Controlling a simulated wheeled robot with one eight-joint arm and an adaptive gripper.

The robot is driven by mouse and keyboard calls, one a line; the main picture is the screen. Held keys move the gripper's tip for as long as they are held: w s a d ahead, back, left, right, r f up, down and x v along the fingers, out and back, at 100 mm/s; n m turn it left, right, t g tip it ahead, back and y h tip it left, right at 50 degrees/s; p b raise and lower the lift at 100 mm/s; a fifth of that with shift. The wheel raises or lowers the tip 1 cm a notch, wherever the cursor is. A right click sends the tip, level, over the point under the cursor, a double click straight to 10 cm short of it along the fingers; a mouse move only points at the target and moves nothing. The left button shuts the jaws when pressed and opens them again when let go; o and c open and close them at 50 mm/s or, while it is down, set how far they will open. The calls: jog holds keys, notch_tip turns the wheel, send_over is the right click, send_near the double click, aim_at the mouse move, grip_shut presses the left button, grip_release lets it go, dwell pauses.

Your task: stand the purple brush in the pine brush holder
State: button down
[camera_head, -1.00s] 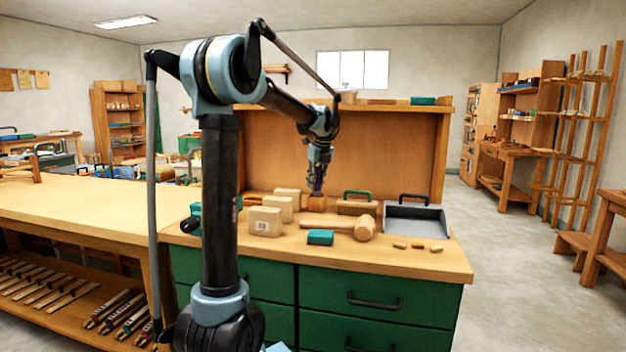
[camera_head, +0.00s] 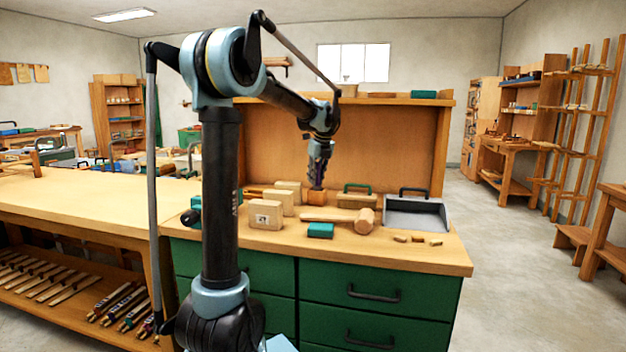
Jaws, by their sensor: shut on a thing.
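My gripper (camera_head: 318,174) points down over the back of the green-drawered bench and is shut on the purple brush (camera_head: 315,181). Only a little dark purple of the brush shows at the fingers; the fingers hide much of it. The brush looks roughly upright. The pine brush holder (camera_head: 317,198), a small orange-brown wooden block, stands on the bench directly below the gripper. The brush's lower end meets the holder's top in the picture; I cannot tell whether it is inside the opening or just above or behind it.
Pale wooden blocks (camera_head: 265,214) stand left of the holder. A mallet (camera_head: 364,221), a teal block (camera_head: 320,230) and small wood pieces (camera_head: 418,239) lie in front and to the right. A grey dustpan (camera_head: 416,214) is at the right. A wooden back panel (camera_head: 390,150) rises behind.

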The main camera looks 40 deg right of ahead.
jog(key=shift+f, duration=0.35)
jog(key=c, duration=1.5)
grip_release()
jog(key=shift+o, duration=0.4)
jog(key=shift+o, duration=1.3)
notch_tip(320, 180, up, 7)
